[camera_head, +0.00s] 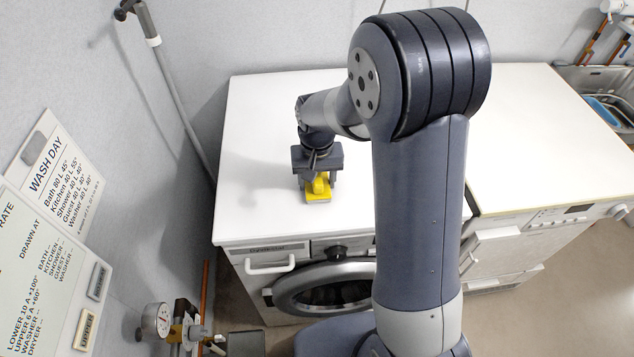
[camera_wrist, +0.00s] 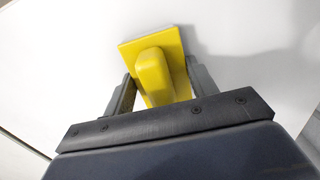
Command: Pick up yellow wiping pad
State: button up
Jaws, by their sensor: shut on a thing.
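The yellow wiping pad (camera_head: 318,194) is on or just above the white top of the washing machine, near its front edge. In the wrist view the pad (camera_wrist: 172,50) shows a flat yellow plate with a raised rounded handle. My gripper (camera_head: 317,178) is above the pad, pointing down, with its fingers on both sides of the handle. In the wrist view my gripper (camera_wrist: 158,88) is shut on the handle. Whether the pad touches the white top cannot be told for sure. The finger tips are partly hidden beside the handle.
The white top (camera_head: 260,130) around the pad is clear. A second white appliance (camera_head: 540,130) adjoins on the right, with a sink (camera_head: 600,90) beyond it. A grey pipe (camera_head: 172,85) and wall signs (camera_head: 50,175) are at left. A pressure gauge (camera_head: 156,320) stands at lower left.

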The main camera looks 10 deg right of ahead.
jog(key=c, duration=0.4)
jog(key=shift+o, duration=0.2)
jog(key=shift+r, duration=0.15)
notch_tip(320, 180, up, 10)
jog(key=shift+f, duration=0.1)
jog(key=o, duration=0.4)
jog(key=shift+c, duration=1)
